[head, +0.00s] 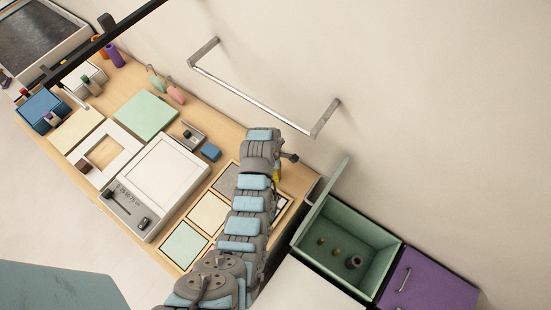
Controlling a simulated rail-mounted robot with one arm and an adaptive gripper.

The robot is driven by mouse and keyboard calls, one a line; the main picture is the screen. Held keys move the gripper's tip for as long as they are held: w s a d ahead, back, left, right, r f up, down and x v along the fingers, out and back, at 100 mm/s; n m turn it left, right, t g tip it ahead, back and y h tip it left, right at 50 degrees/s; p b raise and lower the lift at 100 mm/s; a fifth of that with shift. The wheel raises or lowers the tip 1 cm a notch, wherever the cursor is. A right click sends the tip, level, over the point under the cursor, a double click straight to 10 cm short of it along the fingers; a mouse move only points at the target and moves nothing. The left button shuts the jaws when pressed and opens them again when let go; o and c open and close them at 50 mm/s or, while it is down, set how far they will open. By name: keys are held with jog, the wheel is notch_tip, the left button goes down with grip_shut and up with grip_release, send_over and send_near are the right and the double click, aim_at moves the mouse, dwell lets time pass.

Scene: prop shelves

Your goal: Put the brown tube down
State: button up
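My arm reaches up across the middle of the head view. A small dark part at its far end, perhaps of my gripper (289,157), shows beside the last link. The fingers are hidden or too small to make out, so I cannot see whether they hold anything. I cannot pick out the brown tube with certainty. Small brownish round pieces (336,252) and a dark grey cylinder (353,262) are inside the open green box (383,235). A small brown block (83,166) lies at the white square frame (76,154) on the left.
A wooden shelf (222,132) carries a white panel (165,172), a green square (146,115), a blue box (42,104) and colored tiles. A metal rail (262,106) sticks out from the wall above. A purple drawer box (428,282) stands beside the green box.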

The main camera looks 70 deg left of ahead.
jog(key=shift+r, duration=0.15)
jog(key=shift+s+a+r+b, duration=0.15)
jog(key=shift+r+b, duration=0.2)
jog(key=shift+r, duration=0.6)
jog(key=shift+s+d+r+b, duration=0.1)
jog(key=shift+r+b, duration=0.2)
jog(key=shift+r, duration=0.6)
jog(key=shift+a, duration=0.1)
